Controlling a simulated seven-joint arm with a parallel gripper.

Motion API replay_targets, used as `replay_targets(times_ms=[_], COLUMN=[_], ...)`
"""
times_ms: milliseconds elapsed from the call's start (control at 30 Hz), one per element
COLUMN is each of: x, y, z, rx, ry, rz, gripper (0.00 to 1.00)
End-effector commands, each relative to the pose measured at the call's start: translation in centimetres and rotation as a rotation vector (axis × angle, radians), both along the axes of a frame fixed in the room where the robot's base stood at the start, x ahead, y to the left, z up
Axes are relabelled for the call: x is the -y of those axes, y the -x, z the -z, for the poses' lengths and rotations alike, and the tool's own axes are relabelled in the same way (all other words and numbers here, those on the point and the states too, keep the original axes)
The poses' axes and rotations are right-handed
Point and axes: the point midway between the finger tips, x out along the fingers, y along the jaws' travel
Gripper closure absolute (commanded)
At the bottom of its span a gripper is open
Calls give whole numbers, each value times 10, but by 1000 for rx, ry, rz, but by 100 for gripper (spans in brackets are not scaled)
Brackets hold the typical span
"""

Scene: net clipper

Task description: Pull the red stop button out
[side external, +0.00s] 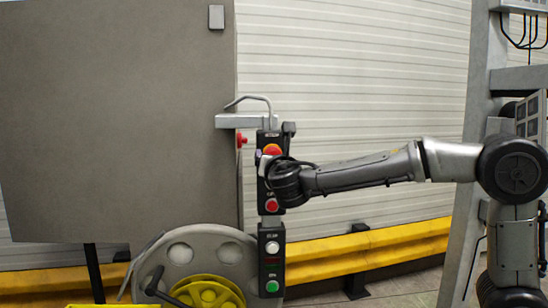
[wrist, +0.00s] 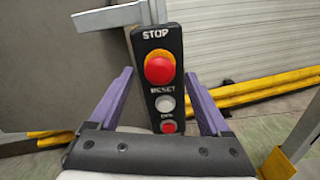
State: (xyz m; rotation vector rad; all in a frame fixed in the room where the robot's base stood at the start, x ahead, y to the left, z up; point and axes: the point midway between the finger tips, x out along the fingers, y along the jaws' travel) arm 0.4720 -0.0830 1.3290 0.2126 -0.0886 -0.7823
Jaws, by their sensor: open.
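The red stop button (wrist: 159,68) is a round red cap on a yellow-orange collar, under the word STOP on a black control box (wrist: 151,42). In the side external view the red stop button (side external: 272,150) shows near the top of the box, just above my gripper. In the wrist view my gripper (wrist: 158,74) is open, with one purple finger on each side of the box and the button between them in the picture. I see no finger touching the button. In the side external view the fingers are hidden by the wrist and cables.
Below the stop button are a pale RESET button (wrist: 165,104) and a red OFF button (wrist: 168,127). A lower box has a white button (side external: 272,247) and a green button (side external: 272,286). A grey wheel guard (side external: 215,238) stands to the left. A yellow rail (side external: 400,235) runs behind.

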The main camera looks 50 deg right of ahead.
Motion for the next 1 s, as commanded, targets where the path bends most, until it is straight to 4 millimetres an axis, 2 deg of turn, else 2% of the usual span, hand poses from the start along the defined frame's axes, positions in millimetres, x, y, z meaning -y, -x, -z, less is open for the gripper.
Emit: replay_targets(times_ms=[200, 500, 900, 967, 1000], x=[12, 13, 13, 13, 13], y=[-12, -13, -13, -13, -13], z=[0, 0, 0, 0, 0], rx=[-1, -1, -1, -1, -1], ry=[-1, -1, -1, -1, -1], rz=[0, -1, 0, 0, 0], gripper=[19, 19, 91, 100, 100])
